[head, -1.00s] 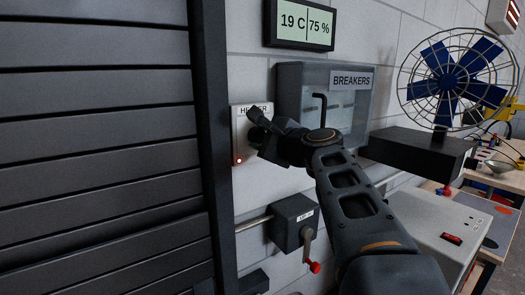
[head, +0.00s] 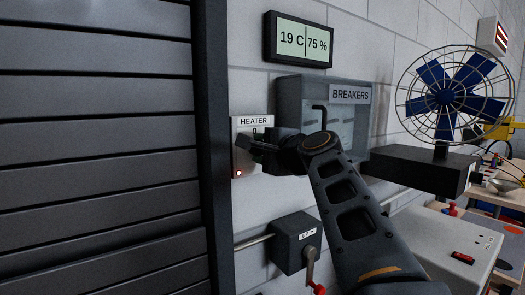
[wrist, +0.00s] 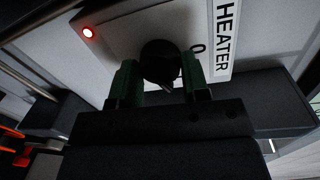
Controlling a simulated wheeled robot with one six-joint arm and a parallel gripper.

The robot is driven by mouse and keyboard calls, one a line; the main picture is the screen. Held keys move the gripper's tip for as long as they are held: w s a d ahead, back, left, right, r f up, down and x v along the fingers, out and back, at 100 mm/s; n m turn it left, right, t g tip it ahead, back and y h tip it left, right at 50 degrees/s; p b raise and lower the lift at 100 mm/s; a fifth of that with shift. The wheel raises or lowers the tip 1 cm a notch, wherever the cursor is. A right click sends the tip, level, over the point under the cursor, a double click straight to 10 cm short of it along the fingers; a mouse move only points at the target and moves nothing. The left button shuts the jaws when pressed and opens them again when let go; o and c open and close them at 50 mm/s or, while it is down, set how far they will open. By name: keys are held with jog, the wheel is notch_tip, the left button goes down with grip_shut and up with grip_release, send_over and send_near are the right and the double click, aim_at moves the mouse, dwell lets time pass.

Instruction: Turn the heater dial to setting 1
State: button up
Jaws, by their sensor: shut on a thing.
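The heater panel (head: 240,160) is a pale plate on the wall beside the dark shutter, with a HEATER label (head: 254,121) and a lit red lamp (head: 238,173). It also shows in the wrist view (wrist: 125,30). The dark round dial (wrist: 160,62) sits between the two green fingers of my gripper (wrist: 160,82), which is shut on it. A 0 mark shows beside the dial, towards the label. The other marks and the dial's exact setting cannot be read. In the head view my gripper (head: 262,146) covers the dial.
The slatted shutter (head: 95,150) stands close at left. The breaker box (head: 350,125) is just right of my gripper, with a grey lever box (head: 295,243) below. A caged fan (head: 450,95) stands farther right. A display (head: 298,40) hangs above.

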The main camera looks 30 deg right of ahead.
jog(key=shift+f, duration=0.1)
jog(key=o, duration=0.9)
jog(key=shift+s, duration=0.15)
jog(key=s+b, duration=0.1)
jog(key=s, duration=0.3)
jog(key=s+d, duration=0.1)
jog(key=s, duration=0.4)
jog(key=s+d+r+b, duration=0.1)
jog(key=s, duration=0.3)
jog(key=shift+s+r+b, duration=0.1)
jog(key=shift+s+b, duration=0.1)
jog(key=shift+b, duration=0.1)
